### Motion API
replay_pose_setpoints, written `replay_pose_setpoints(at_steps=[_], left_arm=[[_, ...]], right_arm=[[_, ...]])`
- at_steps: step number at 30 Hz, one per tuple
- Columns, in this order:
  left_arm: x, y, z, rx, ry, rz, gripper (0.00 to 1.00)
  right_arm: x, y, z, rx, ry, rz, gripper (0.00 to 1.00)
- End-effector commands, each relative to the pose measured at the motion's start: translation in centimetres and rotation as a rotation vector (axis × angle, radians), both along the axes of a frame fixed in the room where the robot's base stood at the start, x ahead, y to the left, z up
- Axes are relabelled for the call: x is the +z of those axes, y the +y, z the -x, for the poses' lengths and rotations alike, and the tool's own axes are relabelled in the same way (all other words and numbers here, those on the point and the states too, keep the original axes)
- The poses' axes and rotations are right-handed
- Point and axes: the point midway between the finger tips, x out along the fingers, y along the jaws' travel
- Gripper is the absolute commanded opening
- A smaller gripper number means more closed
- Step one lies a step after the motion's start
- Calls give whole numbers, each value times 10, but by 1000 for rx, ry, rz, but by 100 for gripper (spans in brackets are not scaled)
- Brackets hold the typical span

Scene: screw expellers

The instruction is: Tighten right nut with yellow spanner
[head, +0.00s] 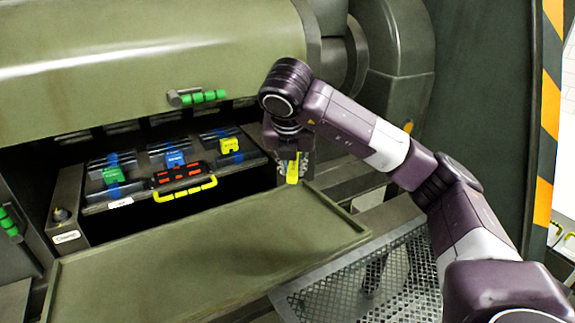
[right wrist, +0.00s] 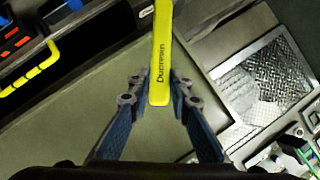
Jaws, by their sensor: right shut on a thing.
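My right gripper (head: 291,168) is shut on the yellow spanner (head: 293,171), just right of the open bay in the green machine. In the right wrist view the spanner (right wrist: 161,55) lies between the fingertips (right wrist: 158,88), with dark lettering along its handle. Its handle end is towards the camera and its far end is cut off by the top of the picture. In the head view most of the spanner is hidden by the gripper. I cannot make out the right nut in either view. My left gripper is not in view.
A flat green flap (head: 200,265) and a perforated metal plate (head: 365,285) lie below.

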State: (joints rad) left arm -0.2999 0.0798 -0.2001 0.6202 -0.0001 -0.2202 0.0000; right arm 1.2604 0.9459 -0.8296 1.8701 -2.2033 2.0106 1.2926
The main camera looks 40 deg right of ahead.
Motion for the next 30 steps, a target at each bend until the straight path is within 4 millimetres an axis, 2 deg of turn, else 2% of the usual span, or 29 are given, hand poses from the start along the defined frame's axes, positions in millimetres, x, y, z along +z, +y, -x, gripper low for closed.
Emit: replay_pose_setpoints(at_steps=[18,30], left_arm=[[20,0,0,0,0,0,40],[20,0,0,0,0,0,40]], right_arm=[[7,5,48,1,0,1,0],[6,6,51,2,0,0,0]])
